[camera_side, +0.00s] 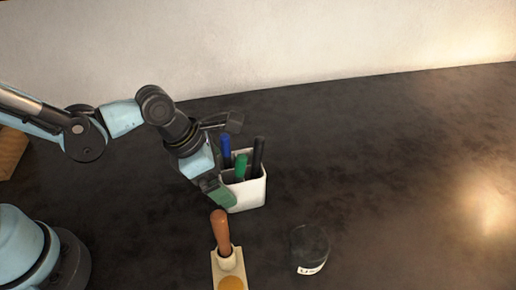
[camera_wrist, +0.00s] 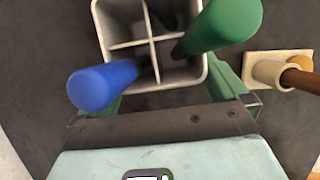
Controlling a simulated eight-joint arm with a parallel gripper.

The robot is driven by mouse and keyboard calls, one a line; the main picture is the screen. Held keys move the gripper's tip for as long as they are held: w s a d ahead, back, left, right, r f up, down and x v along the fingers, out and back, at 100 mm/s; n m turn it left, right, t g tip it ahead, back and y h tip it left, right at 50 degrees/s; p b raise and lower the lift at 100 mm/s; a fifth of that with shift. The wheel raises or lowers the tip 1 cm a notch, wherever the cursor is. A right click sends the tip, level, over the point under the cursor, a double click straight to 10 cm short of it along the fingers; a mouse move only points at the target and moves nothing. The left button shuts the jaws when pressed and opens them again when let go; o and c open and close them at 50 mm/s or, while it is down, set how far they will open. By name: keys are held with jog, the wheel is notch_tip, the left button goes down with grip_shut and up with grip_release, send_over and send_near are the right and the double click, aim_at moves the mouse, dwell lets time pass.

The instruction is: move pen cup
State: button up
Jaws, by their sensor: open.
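The white pen cup (camera_side: 247,193) stands upright on the dark table and holds a blue pen (camera_side: 226,147), a green pen (camera_side: 241,165) and a black pen (camera_side: 259,155). In the wrist view, the cup (camera_wrist: 150,48) shows dividers inside, with the blue pen (camera_wrist: 92,88) and green pen (camera_wrist: 228,20) leaning toward the camera. My gripper (camera_side: 218,190) is open at the cup's left side. In the wrist view, its green fingers (camera_wrist: 165,95) show on either side of the cup's near edge, partly hidden by the pens. I cannot tell whether they touch it.
A wooden-handled tool (camera_side: 220,232) stands in a pale holder (camera_side: 215,268) in front of the cup. A dark round container (camera_side: 310,246) with a white label is at front right. The table (camera_side: 380,150) is clear to the right, with a pale wall behind.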

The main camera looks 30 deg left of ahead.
jog(key=shift+w+d+f, duration=0.1)
jog(key=shift+d+f, duration=0.05)
jog(key=shift+f, duration=0.3)
jog(key=c, duration=0.9)
jog(key=shift+w+a, duration=6.65)
jog(key=shift+a, duration=0.1)
jog(key=o, duration=0.9)
jog(key=shift+r, duration=0.1)
jog(key=v, duration=1.2)
